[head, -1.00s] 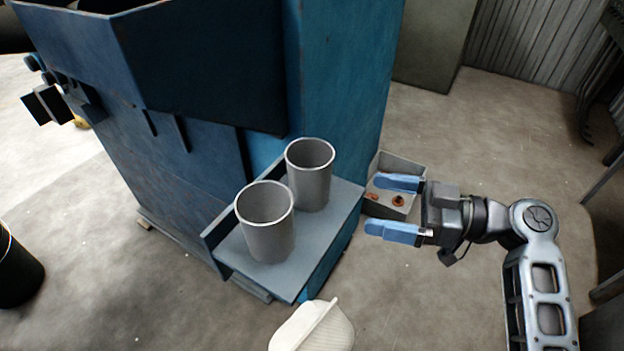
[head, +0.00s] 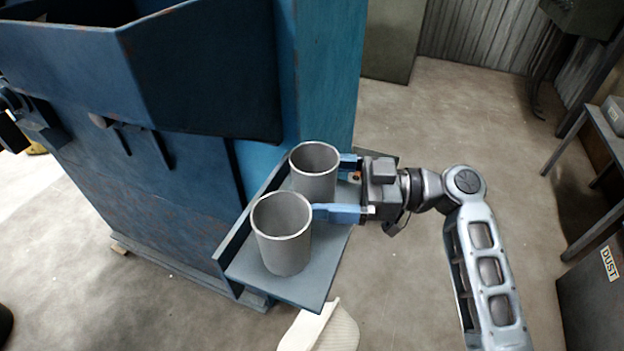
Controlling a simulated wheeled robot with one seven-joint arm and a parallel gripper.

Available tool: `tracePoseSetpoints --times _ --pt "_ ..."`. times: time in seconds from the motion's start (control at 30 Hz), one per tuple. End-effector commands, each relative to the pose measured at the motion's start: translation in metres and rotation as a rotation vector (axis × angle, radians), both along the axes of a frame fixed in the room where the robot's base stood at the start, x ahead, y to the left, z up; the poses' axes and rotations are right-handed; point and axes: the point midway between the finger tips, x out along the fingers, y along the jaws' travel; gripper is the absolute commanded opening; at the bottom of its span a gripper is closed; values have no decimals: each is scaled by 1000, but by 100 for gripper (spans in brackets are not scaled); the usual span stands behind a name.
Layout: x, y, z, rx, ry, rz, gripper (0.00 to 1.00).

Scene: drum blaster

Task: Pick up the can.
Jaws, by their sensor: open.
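Two open-topped grey cans stand upright on the grey shelf (head: 312,292) of the blue machine. The near can (head: 283,245) is at the shelf's front left, and the far can (head: 314,178) is behind it to the right. My gripper (head: 330,188) reaches in from the right with its blue fingers apart. The near finger passes between the two cans, its tip at the near can's right side. The far finger is at the far can's right side, its tip partly hidden behind that can. I cannot tell whether the fingers touch either can.
The blue machine (head: 205,85) rises behind and left of the shelf, with a raised lip along the shelf's left edge. A whitish rounded object (head: 322,328) is below the shelf's front. A bin marked DUST (head: 595,290) and a table stand at the right. Open floor lies between.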

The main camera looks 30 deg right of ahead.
Motion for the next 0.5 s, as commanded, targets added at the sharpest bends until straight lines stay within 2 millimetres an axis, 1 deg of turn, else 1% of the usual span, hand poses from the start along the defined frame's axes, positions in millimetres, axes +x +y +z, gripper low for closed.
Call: tracePoseSetpoints --times 0.1,0.23,0.33,0.5 --pt "11 15 3 0 1 4 100" --pt "21 28 2 1 2 2 100" --pt "25 33 1 0 1 2 100" --pt "26 34 0 0 1 1 100"
